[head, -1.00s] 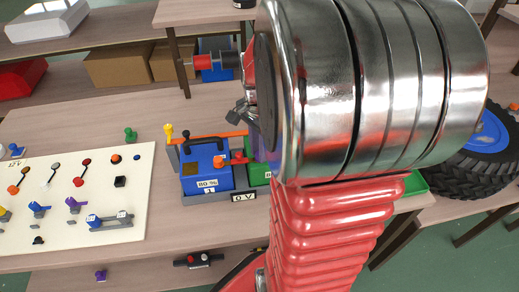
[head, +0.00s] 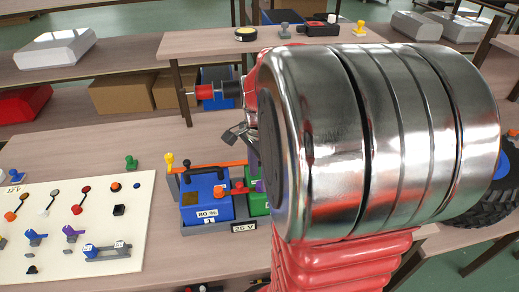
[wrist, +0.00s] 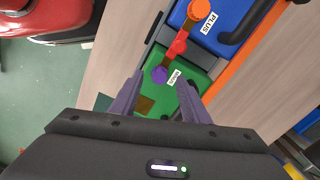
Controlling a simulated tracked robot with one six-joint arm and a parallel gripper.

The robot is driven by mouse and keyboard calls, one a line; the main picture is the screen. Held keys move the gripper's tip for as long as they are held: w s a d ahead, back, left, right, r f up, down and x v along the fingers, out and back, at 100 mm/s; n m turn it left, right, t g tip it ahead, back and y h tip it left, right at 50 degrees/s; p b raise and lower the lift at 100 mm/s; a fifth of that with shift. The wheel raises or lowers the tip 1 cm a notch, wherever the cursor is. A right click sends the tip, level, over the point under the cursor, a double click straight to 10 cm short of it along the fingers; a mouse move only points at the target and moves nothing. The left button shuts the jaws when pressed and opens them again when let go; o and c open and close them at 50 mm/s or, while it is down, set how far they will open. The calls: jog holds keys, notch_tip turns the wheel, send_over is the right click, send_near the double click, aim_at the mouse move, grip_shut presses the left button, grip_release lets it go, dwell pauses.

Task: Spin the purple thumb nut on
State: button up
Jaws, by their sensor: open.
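The purple thumb nut (wrist: 159,74) sits at a terminal of the green battery (wrist: 205,62), at the end of a red link (wrist: 177,45). In the wrist view my gripper (wrist: 160,82) is open, with one finger on each side of the nut and gaps showing. The link's other end is under an orange nut (wrist: 200,10) on the blue battery (wrist: 230,22), near its PLUS label. In the head view the purple nut (head: 260,186) shows beside my arm, which hides most of my gripper and the green battery. How far the nut is threaded I cannot tell.
A display (head: 244,227) on the battery tray reads 25 V. An orange bar (wrist: 240,60) and a black handle (wrist: 240,25) run close by the batteries. A cream panel (head: 100,215) with switches lies at left. A red and black part (head: 215,91) stands behind.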

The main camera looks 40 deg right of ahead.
notch_tip(320, 180, up, 12)
jog(key=shift+f, duration=0.2)
dwell(0.7)
jog(key=s+a+f+n+t, duration=0.1)
jog(key=s+a+n+t, duration=0.1)
jog(key=a+n, duration=0.8)
jog(key=s+a+f+n+t, duration=0.1)
jog(key=s+a+n+t, duration=0.1)
jog(key=a+n, duration=0.8)
jog(key=shift+s+a+f+n+t, duration=0.25)
jog(key=shift+a+t, duration=0.55)
jog(key=shift+a, duration=0.45)
